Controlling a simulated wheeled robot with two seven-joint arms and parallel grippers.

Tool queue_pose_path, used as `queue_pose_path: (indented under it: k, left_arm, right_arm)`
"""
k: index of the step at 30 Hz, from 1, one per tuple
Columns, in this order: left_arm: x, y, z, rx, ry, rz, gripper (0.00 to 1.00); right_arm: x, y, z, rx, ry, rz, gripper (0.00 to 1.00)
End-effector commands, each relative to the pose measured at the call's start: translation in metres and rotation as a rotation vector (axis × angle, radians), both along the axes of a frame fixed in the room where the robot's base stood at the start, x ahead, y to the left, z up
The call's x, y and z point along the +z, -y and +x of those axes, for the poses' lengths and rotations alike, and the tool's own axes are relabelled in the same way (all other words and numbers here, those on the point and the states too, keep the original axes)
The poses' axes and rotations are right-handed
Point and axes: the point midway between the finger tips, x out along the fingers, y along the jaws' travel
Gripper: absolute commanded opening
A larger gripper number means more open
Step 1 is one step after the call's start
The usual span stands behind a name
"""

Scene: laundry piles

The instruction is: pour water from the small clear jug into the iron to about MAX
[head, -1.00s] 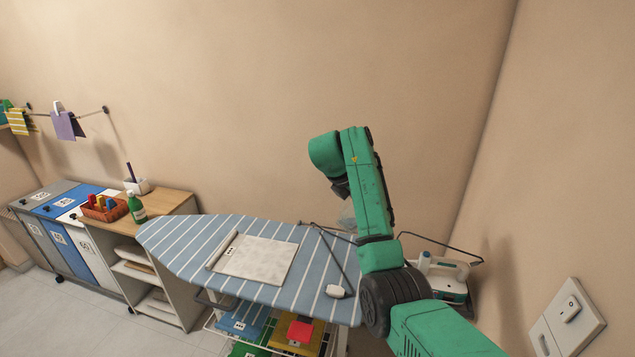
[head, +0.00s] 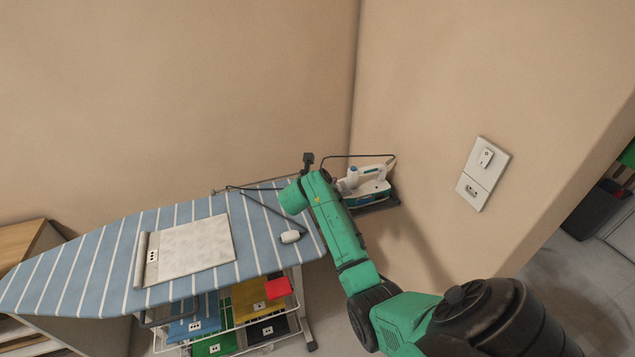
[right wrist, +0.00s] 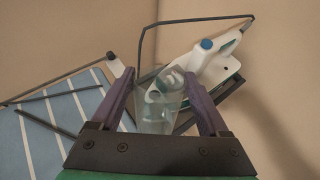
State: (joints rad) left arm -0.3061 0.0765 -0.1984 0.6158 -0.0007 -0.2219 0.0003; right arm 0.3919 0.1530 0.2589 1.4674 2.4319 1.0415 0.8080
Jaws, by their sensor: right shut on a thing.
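The iron (head: 366,187), white and teal, rests on a dark stand at the far right end of the ironing board, by the wall corner. It also shows in the right wrist view (right wrist: 212,62), with a blue cap (right wrist: 206,43) on top. My right gripper (right wrist: 158,80) is shut on the small clear jug (right wrist: 162,112), held between its two purple-grey fingers. In that view the jug overlaps the iron's lower left part; I cannot tell whether they touch or how much water is inside. In the head view my right arm hides the jug. My left gripper is not in view.
The striped ironing board (head: 105,245) carries a pale folded cloth (head: 190,248). A thin rod arches by the iron. A wall switch plate (head: 483,174) is at right. A rack with coloured piles stands below.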

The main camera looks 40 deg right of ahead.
Motion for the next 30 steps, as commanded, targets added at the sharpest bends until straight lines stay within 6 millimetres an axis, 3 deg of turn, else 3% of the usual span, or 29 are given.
queue_pose_path:
  k: [1, 12, 19, 30]
  left_arm:
    - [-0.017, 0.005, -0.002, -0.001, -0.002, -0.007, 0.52]
    - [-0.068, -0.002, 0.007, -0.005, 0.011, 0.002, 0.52]
    - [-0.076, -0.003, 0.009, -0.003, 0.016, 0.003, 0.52]
    - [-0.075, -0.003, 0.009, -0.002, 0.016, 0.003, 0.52]
  right_arm:
    - [-0.005, 0.000, 0.000, 0.000, 0.024, -0.039, 0.24]
    - [0.022, -0.003, -0.001, -0.001, 0.163, -0.255, 0.24]
    - [0.034, -0.004, -0.002, -0.001, 0.197, -0.305, 0.24]
    - [0.035, -0.004, -0.002, -0.002, 0.196, -0.305, 0.24]
